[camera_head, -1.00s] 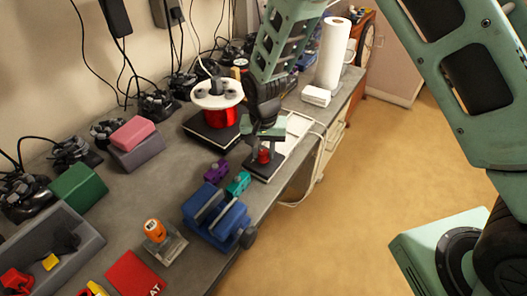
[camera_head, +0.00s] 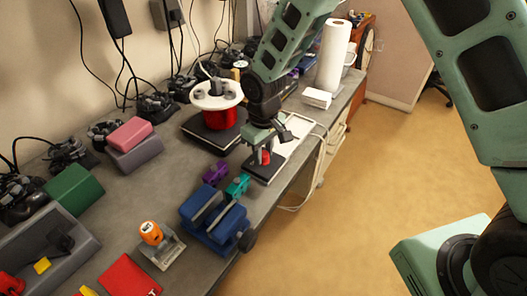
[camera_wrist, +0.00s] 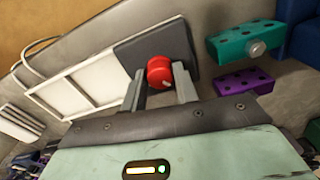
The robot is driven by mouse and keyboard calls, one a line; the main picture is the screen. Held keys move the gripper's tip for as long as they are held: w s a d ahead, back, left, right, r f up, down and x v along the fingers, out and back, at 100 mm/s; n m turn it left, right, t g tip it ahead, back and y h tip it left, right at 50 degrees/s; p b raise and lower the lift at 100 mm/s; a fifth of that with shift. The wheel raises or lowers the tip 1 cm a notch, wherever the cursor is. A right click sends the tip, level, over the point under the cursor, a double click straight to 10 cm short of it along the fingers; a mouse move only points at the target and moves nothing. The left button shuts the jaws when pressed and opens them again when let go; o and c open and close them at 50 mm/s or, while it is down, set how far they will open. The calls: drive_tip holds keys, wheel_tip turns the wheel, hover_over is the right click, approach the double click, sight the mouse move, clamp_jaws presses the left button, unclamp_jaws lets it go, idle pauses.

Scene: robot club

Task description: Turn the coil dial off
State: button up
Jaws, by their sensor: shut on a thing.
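The red coil dial (camera_wrist: 160,72) sits on a dark base plate (camera_wrist: 172,38). In the wrist view it is between the two fingers of my gripper (camera_wrist: 160,88), which is shut on it. A pale pointer mark shows on the dial's face. In the head view the dial (camera_head: 265,157) is partly hidden by my gripper (camera_head: 264,150), which comes down on it from above. The red coil (camera_head: 219,118) with a white top disc stands on a black base just behind and left of the dial.
A purple block (camera_head: 215,172) and a teal block (camera_head: 237,186) lie close to the dial's base. A blue vise (camera_head: 215,217) stands nearer. A white frame-like tray (camera_wrist: 80,86) lies beside the base. The bench edge drops to open floor on the right.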

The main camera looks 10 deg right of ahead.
sight(264, 154)
drive_tip(key=shift+n, duration=0.8)
drive_tip(key=o, duration=1)
drive_tip(key=shift+c, duration=0.2)
drive_tip(key=shift+r, duration=0.15)
wheel_tip(264, 154, up, 17)
drive_tip(key=b, duration=0.3)
drive_tip(key=shift+r, duration=0.1)
